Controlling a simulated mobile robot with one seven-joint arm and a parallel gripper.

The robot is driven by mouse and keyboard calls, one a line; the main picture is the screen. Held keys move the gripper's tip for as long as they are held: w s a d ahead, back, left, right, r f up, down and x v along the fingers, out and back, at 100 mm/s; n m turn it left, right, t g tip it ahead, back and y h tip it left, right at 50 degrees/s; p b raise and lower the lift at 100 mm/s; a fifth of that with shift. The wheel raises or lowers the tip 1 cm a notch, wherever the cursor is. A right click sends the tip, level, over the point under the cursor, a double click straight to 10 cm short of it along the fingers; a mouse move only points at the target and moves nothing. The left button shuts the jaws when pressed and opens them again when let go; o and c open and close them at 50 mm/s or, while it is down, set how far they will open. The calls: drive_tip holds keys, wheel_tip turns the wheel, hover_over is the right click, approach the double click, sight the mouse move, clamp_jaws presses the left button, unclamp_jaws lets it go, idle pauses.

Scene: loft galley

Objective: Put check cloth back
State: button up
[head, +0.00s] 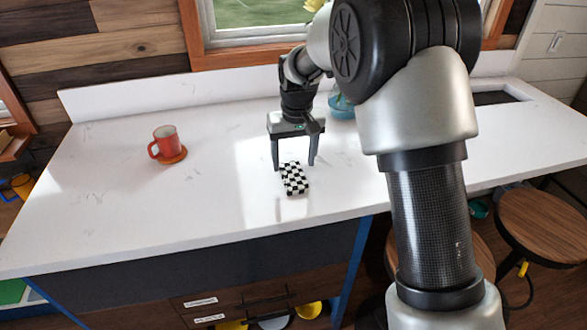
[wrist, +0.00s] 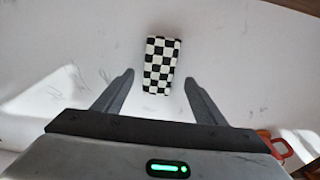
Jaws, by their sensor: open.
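The check cloth (head: 294,179), black and white and folded into a small block, lies on the white counter. My gripper (head: 294,168) is open and points down just above and behind the cloth in the head view. In the wrist view the cloth (wrist: 161,65) lies ahead of and between the lines of the two open fingers (wrist: 158,77), with nothing held between them. Whether the fingertips touch the counter cannot be told.
A blue glass vase (head: 341,107) is behind my arm. Drawers (head: 245,300) with labels are below the front edge. Wooden stools (head: 545,225) stand at right.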

sight(295, 179)
drive_tip(key=s+d+r+t, duration=0.1)
drive_tip(key=s+d+r, duration=0.25)
drive_tip(key=r, duration=0.35)
drive_tip(key=s+d+r, duration=0.3)
drive_tip(key=s+r, duration=0.1)
drive_tip(key=r, duration=0.4)
drive_tip(key=s+d+m+t, duration=0.1)
drive_tip(key=s+d, duration=0.4)
drive_tip(key=s, duration=0.6)
drive_tip(key=s+d+m+t, duration=0.1)
drive_tip(key=s+d, duration=0.4)
drive_tip(key=s, duration=0.7)
drive_tip(key=shift+r+m+t, duration=0.35)
drive_tip(key=shift+m+t, duration=0.05)
drive_tip(key=shift+m, duration=0.2)
drive_tip(key=shift+s, duration=0.1)
